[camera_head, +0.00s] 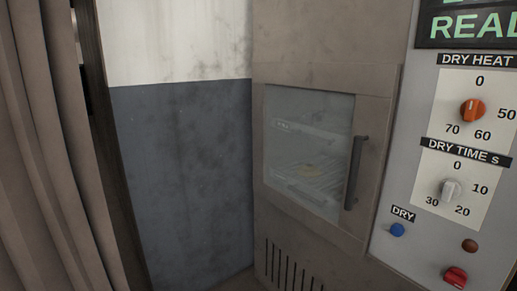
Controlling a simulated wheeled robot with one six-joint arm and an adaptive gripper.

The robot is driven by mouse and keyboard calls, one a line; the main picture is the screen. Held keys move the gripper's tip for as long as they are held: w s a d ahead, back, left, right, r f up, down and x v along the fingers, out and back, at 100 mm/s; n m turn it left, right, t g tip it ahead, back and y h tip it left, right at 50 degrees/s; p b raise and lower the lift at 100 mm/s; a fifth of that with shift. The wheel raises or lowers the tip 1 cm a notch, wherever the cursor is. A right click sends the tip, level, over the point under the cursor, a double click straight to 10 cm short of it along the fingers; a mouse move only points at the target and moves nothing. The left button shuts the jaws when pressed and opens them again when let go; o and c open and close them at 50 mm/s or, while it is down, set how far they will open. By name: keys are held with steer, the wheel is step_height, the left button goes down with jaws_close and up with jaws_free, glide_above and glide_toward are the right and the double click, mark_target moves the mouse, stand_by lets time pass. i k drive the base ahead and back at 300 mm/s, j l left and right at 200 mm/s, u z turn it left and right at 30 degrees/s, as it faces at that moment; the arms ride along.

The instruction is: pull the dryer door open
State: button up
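The dryer door (320,80) is a beige-brown panel with a glass window (300,130), and it looks shut in its frame. A dark vertical bar handle (356,172) sits on its right side. Through the glass a rack (310,180) shows, with a small yellowish thing (312,169) on it that I cannot make out clearly. My gripper is not in this view, so its place relative to the handle is not shown.
A control panel right of the door has an orange heat knob (473,110), a grey time knob (451,190), a blue DRY button (397,230) and a red knob (456,276). A brown curtain (40,150) hangs at left. A blue-and-white wall (180,170) stands between.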

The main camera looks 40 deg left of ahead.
mark_target(375, 86)
steer(key=u, duration=1.2)
